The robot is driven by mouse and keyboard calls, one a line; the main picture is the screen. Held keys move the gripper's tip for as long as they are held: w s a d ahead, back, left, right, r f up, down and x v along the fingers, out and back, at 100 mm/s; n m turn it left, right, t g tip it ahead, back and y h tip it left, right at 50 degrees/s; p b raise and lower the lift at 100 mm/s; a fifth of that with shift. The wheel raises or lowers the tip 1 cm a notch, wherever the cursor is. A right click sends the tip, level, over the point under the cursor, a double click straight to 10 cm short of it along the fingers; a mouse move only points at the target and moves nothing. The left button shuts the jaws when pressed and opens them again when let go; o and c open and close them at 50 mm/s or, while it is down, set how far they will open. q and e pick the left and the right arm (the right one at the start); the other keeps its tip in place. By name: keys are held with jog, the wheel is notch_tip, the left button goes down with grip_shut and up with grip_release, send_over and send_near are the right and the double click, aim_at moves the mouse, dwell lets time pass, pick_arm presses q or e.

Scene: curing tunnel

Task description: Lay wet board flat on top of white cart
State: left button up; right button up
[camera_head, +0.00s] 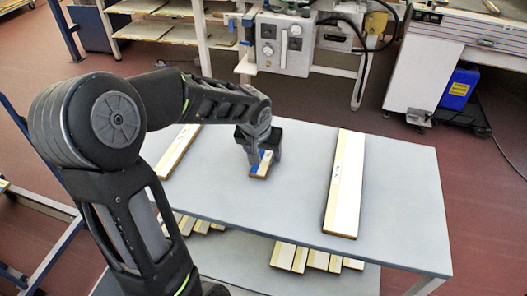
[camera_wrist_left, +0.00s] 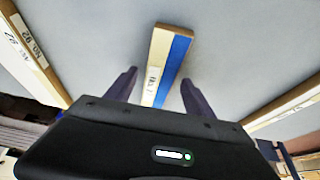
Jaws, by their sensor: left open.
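A short board with a blue stripe and a white label (camera_head: 261,166) lies flat on the pale grey-white top of a two-level cart or table (camera_head: 290,205). I cannot tell whether this board is wet. In the left wrist view the blue-striped board (camera_wrist_left: 166,58) runs between the fingers, with a gap on each side. My left gripper (camera_head: 262,148) is open, pointing down over this board and hiding part of it. The fingers also show in the left wrist view (camera_wrist_left: 158,92). My right gripper is not in view.
Two longer, pale boards lie on the same top, one at left (camera_head: 180,148) and one at right (camera_head: 345,185). Several boards lie on the lower shelf (camera_head: 315,260). Behind stand a machine with a control box (camera_head: 283,46) and a blue canister (camera_head: 459,88).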

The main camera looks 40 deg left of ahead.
pick_arm(q)
jog(key=v, duration=1.2)
jog(key=shift+f, duration=0.1)
dwell(1.7)
